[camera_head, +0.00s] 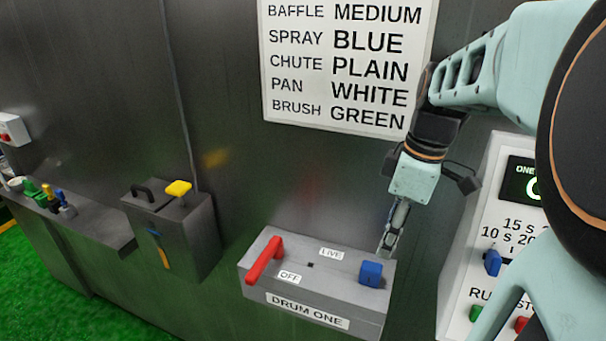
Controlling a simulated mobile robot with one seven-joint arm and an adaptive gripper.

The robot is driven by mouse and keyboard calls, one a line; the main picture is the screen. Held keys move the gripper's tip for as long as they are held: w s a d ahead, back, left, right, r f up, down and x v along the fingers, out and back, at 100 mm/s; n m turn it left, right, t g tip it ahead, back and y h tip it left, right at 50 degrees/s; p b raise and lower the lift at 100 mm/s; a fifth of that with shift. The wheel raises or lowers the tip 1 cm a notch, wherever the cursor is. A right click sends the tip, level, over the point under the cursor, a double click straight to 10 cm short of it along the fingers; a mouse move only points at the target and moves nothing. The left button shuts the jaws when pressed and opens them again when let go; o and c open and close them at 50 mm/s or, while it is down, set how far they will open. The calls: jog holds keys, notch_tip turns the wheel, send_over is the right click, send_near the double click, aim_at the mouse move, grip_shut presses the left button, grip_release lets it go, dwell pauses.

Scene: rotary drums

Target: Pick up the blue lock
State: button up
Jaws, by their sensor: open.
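A small blue block (371,274), which looks like the blue lock, sits on the right end of the top of a grey box labelled DRUM ONE (257,292). My gripper (388,250) points down just above and behind the blue lock, slightly to its right. It is open and empty. The fingers look narrow from this side, and I cannot tell whether they touch the lock.
A red handle (264,260) stands on the box's left, by the OFF label. A control panel (466,262) with a blue knob stands right. A grey box (203,235) with a yellow-topped item is left. A sign (347,125) hangs on the metal wall behind.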

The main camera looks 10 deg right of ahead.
aim_at(372, 266)
jog(key=shift+w+a+f+n, duration=0.1)
jog(key=shift+a+f+n, duration=0.1)
jog(key=shift+n, duration=0.1)
jog(key=f+b, duration=0.2)
jog(key=f, duration=0.1)
jog(key=f+b, duration=0.1)
jog(key=f, duration=0.1)
jog(key=shift+w+a+f+b, duration=0.1)
jog(key=shift+w+a+b, duration=0.15)
jog(key=shift+b, duration=0.1)
jog(key=shift+w+a+f+b, duration=0.15)
jog(key=shift+f+b, duration=0.35)
jog(key=shift+f, duration=0.35)
jog(key=shift+w+a+f+b, duration=0.1)
jog(key=shift+f+b, duration=0.4)
jog(key=shift+f, duration=0.35)
jog(key=shift+w+a+f+b, duration=0.15)
jog(key=shift+f+b, duration=0.35)
jog(key=shift+f, duration=0.35)
jog(key=shift+d, duration=0.1)
jog(key=shift+r, duration=0.1)
grip_shut()
